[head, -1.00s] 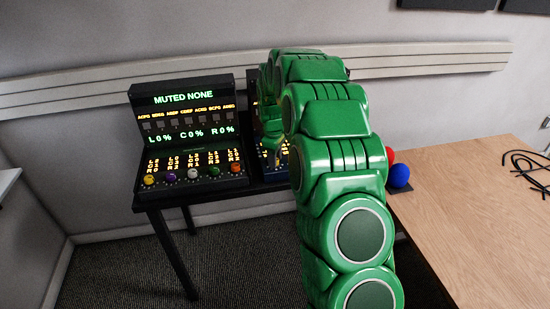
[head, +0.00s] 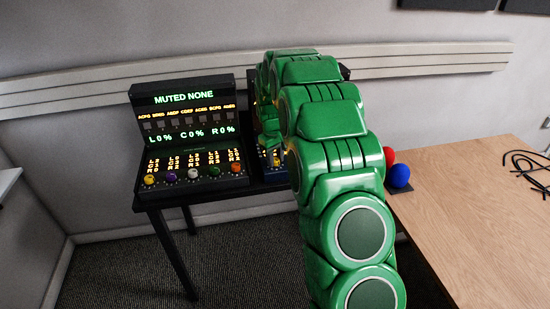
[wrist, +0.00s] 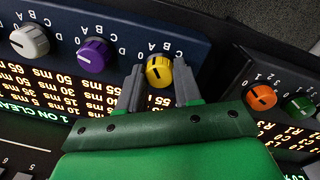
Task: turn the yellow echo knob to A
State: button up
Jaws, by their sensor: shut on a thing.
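The yellow echo knob (wrist: 159,72) is on the blue-faced panel (wrist: 190,42) in the wrist view, beside a column of lit "ms" values. My gripper (wrist: 160,86) has one finger on each side of this knob and is shut on it. In the head view my gripper (head: 270,150) is at the blue panel, partly hidden by my green arm, and the knob is hard to make out there.
A purple knob (wrist: 94,54) and a white knob (wrist: 29,41) are left of the gripper. Another panel with an orange knob (wrist: 261,97) and green knob (wrist: 299,106) is on the right. A black console (head: 190,130) has its own yellow knob (head: 149,179).

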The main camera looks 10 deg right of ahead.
jog(key=o, duration=1)
jog(key=shift+o, duration=0.2)
jog(key=shift+r, duration=0.15)
jog(key=r, duration=0.7)
jog(key=shift+a, duration=0.2)
jog(key=shift+r, duration=0.3)
jog(key=shift+s, duration=0.1)
